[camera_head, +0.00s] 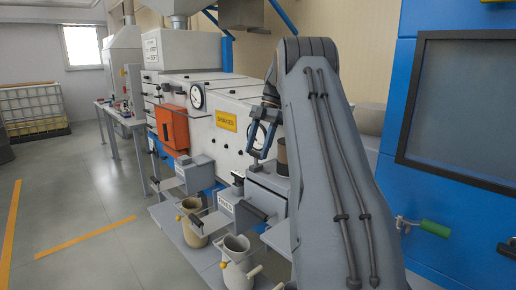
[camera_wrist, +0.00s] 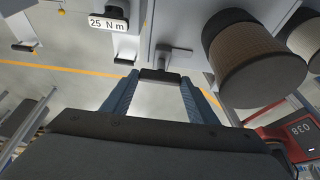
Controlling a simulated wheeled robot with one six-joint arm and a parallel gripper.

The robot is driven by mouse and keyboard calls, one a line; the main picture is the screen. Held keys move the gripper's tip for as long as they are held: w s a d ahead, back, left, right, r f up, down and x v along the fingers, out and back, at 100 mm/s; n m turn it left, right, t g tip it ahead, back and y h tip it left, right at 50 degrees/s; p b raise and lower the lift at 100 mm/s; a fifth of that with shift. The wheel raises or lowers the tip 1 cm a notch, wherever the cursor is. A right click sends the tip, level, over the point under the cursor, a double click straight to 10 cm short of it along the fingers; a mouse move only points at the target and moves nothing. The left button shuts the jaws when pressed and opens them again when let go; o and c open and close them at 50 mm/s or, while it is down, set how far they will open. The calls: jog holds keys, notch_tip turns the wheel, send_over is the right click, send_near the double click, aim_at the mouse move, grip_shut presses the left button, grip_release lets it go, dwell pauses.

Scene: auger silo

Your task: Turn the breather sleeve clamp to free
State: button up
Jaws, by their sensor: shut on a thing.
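My gripper (camera_wrist: 158,78) has its two blue fingers on either side of a short dark handle (camera_wrist: 160,75) in the wrist view and is shut on it. The handle joins a grey bracket (camera_wrist: 176,52) on a light grey panel. I take it for the breather sleeve clamp's handle, but no label naming it can be read. In the head view my gripper (camera_head: 262,146) points down in front of the white machine, partly behind my arm. The handle in its grip cannot be made out there.
A dark-capped brown cylinder (camera_wrist: 256,65) stands close to the right of the handle. A "25 N m" label (camera_wrist: 108,24) is at the upper left, and a red device (camera_wrist: 292,138) at the lower right.

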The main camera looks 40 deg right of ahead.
jog(key=o, duration=1)
jog(key=shift+o, duration=0.2)
jog(key=shift+r, duration=0.15)
jog(key=b+v, duration=0.2)
jog(key=v, duration=0.5)
jog(key=shift+d+r, duration=0.2)
jog(key=shift+r, duration=0.05)
jog(key=s+a+f+m+h, duration=0.1)
jog(key=s+a+f+m, duration=0.1)
jog(key=a+f+m, duration=0.6)
jog(key=s+a+f+m+h, duration=0.1)
jog(key=a+f+m+h, duration=0.2)
jog(key=a, duration=0.9)
jog(key=s+a+f+m+t, duration=0.1)
jog(key=s+a+f+m, duration=0.3)
jog(key=s, duration=0.8)
jog(key=s+a+f+m+t+b, duration=0.1)
jog(key=s+a+f+m, duration=0.3)
jog(key=s+a+f, duration=0.5)
jog(key=s+a, duration=0.1)
jog(key=s, duration=0.2)
jog(key=shift+s+f+m, duration=0.25)
jog(key=shift+f+m, duration=0.1)
jog(key=shift+m, duration=0.05)
